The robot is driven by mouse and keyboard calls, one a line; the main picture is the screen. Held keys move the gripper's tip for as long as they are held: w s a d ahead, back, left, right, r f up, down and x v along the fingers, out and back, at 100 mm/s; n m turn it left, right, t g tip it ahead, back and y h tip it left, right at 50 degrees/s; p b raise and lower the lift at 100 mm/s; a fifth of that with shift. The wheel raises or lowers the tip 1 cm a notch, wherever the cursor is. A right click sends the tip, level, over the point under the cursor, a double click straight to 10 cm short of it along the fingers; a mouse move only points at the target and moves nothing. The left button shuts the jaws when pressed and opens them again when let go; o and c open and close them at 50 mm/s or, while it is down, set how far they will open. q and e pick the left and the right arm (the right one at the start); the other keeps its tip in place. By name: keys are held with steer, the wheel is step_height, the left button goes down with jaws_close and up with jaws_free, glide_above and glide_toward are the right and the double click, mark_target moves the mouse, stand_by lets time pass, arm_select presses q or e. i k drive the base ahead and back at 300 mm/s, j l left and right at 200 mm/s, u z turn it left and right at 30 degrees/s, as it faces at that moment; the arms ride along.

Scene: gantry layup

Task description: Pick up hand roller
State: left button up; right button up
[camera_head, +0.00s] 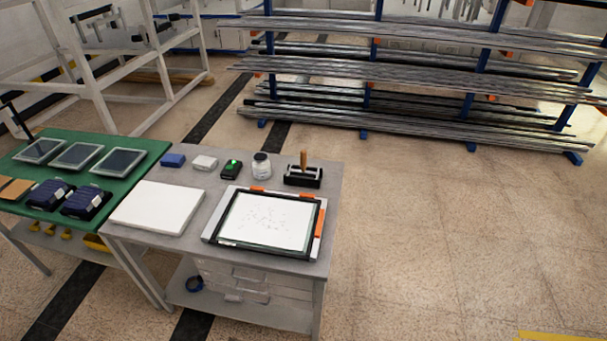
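The hand roller (303,163) has an upright wooden-coloured handle and sits in a small black holder (302,178) at the back right of the grey table (151,239). Its roller part is small and partly hidden by the holder. Neither of my grippers shows in the head view.
On the grey table are a framed glass panel (265,220), a white slab (158,207), a jar (261,166), a black device with a green light (231,169), and white and blue blocks. A green table (130,175) adjoins at left. Racks of metal bars (420,80) stand behind. Floor (440,230) at right is clear.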

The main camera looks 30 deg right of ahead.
mark_target(302, 154)
steer(key=u, duration=0.35)
steer(key=l+u, duration=0.4)
steer(key=l, duration=0.3)
steer(key=k+l+u, duration=0.15)
steer(key=l+u, duration=0.25)
steer(key=l, duration=0.2)
